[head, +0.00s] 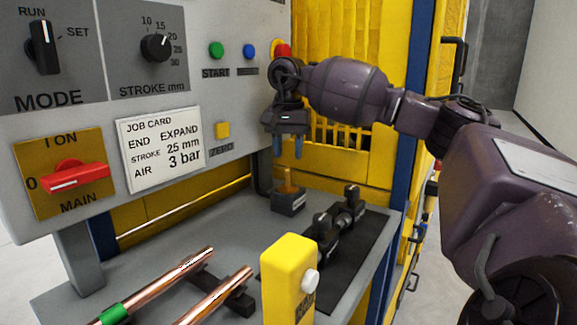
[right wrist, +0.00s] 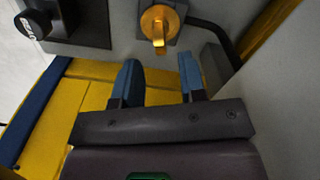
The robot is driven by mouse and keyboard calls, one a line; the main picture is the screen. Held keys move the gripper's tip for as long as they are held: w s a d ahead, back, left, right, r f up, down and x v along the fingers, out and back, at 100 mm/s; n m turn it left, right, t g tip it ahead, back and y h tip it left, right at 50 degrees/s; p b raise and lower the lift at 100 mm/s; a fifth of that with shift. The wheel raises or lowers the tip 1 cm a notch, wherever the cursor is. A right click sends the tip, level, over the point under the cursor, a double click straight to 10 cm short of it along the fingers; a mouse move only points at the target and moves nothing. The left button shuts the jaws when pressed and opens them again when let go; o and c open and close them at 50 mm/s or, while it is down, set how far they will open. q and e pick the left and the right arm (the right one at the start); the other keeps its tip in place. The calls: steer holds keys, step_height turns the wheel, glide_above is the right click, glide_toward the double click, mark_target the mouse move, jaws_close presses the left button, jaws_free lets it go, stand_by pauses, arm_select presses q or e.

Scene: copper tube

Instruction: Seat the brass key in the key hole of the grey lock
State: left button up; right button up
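The brass key (head: 287,187) stands on top of the small grey lock (head: 288,203), which sits on the grey bench below the panel. In the right wrist view the key (right wrist: 159,26) is at the top, over the grey lock's face (right wrist: 177,38). How deep the key sits in the hole cannot be told. My right gripper (head: 288,148) is above the key, its blue fingertips pointing down. In the right wrist view its two blue fingers (right wrist: 160,82) are apart with nothing between them, and the key lies beyond their tips. My left gripper is not in view.
Copper tubes (head: 218,293) lie at the front left of the bench. A yellow post (head: 287,278) with a white button and a black clamp fixture (head: 340,222) stand near the lock. The control panel (head: 236,150) rises behind, with a yellow grille (head: 335,135).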

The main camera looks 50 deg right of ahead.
step_height(320, 180, up, 7)
steer(key=shift+f, duration=0.15)
stand_by(0.7)
